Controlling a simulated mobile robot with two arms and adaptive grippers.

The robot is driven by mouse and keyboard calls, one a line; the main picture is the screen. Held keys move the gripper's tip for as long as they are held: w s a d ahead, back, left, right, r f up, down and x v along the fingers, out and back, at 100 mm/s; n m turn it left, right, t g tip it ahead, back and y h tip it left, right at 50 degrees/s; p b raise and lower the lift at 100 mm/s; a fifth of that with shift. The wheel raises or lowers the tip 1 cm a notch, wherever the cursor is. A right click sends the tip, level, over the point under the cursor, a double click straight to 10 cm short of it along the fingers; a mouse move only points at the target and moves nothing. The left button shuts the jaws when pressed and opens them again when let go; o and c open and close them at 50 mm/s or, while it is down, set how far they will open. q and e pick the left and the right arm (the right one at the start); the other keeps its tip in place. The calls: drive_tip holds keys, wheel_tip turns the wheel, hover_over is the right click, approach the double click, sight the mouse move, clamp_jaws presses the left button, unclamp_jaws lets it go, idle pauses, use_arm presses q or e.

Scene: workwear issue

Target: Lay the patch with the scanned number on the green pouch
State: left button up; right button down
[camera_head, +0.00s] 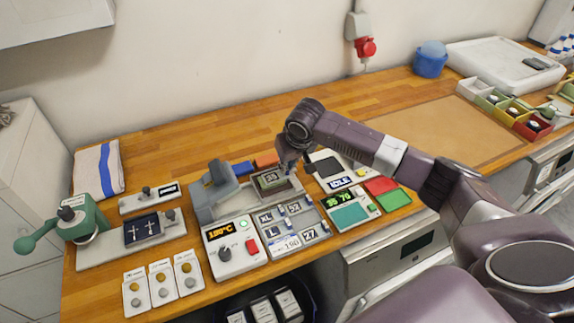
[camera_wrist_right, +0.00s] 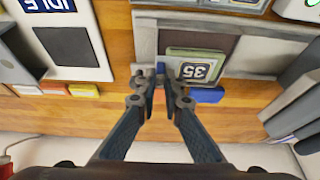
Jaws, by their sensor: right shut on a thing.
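A dark patch (camera_head: 271,176) marked 35 lies on the green pouch (camera_head: 266,187), on the press's lower bed. In the right wrist view the patch (camera_wrist_right: 196,71) is flat on the pouch (camera_wrist_right: 201,52), inside a pale grey frame (camera_wrist_right: 145,45). My right gripper (camera_head: 288,170) is at the frame's right side in the head view. Its fingertips (camera_wrist_right: 160,82) are shut on a small grey-blue piece beside the pouch; what it belongs to is hard to tell. More number and letter patches sit in a grey tray (camera_head: 270,240). My left gripper is out of view.
A blue piece (camera_head: 242,168) and an orange piece (camera_head: 266,160) lie behind. A device reading IDLE (camera_head: 340,183) is close right. The brown mat (camera_head: 440,130) farther right is clear.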

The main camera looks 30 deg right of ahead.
drive_tip(key=c, duration=2.1)
unclamp_jaws()
drive_tip(key=shift+f, duration=0.1)
drive_tip(key=b+v, duration=0.2)
drive_tip(key=v, duration=1)
